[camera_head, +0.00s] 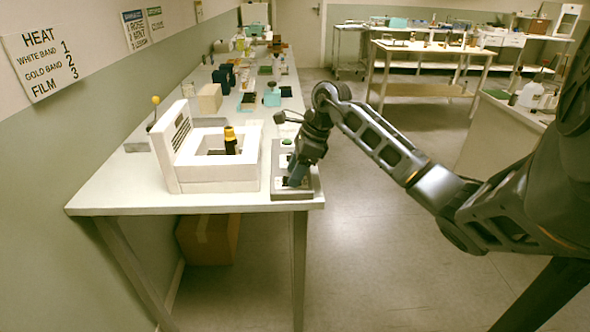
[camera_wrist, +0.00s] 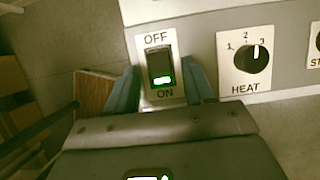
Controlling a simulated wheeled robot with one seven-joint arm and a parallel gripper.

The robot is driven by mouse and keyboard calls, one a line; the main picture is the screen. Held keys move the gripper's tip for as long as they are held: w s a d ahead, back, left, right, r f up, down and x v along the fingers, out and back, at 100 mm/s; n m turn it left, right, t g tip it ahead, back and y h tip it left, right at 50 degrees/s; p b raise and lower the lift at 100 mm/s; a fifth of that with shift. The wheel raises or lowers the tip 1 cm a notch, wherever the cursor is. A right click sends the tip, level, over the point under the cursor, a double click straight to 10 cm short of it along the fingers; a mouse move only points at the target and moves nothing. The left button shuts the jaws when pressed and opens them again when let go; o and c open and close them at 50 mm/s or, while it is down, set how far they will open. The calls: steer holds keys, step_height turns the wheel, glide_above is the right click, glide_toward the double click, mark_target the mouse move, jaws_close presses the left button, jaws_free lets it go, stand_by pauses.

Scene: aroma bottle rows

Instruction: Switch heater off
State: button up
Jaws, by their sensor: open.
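The rocker switch (camera_wrist: 160,68), black with a lit green mark at its lower end, is labelled OFF above and ON below. My gripper (camera_wrist: 161,90) is open, its two blue-grey fingers on either side of the switch plate; contact with the rocker cannot be told. In the head view my gripper (camera_head: 294,178) points down at the front end of the grey control panel (camera_head: 290,195). The heat knob (camera_wrist: 252,57) right of the switch points near 3. The white heater (camera_head: 215,185) stands left of the panel, with a dark bottle with a yellow top (camera_head: 231,140) in its recess.
A wall sign (camera_head: 42,62) lists HEAT settings. The white table (camera_head: 120,190) holds boxes and bottles farther back. A tan block (camera_head: 210,98) stands behind the heater. A cardboard box (camera_head: 208,238) sits under the table. Open floor lies to the right.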

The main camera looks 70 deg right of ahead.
steer(key=shift+f, duration=0.15)
steer(key=shift+c, duration=0.4)
jaws_close()
steer(key=shift+w, duration=0.1)
steer(key=shift+b, duration=0.3)
steer(key=shift+w+a+g+h+b, duration=0.1)
steer(key=shift+w+g+h+b, duration=0.2)
steer(key=shift+g+b, duration=0.4)
steer(key=shift+w+a+g+h+b, duration=0.1)
steer(key=shift+g+h+b, duration=0.2)
steer(key=shift+g+b, duration=0.3)
steer(key=shift+o, duration=0.4)
jaws_free()
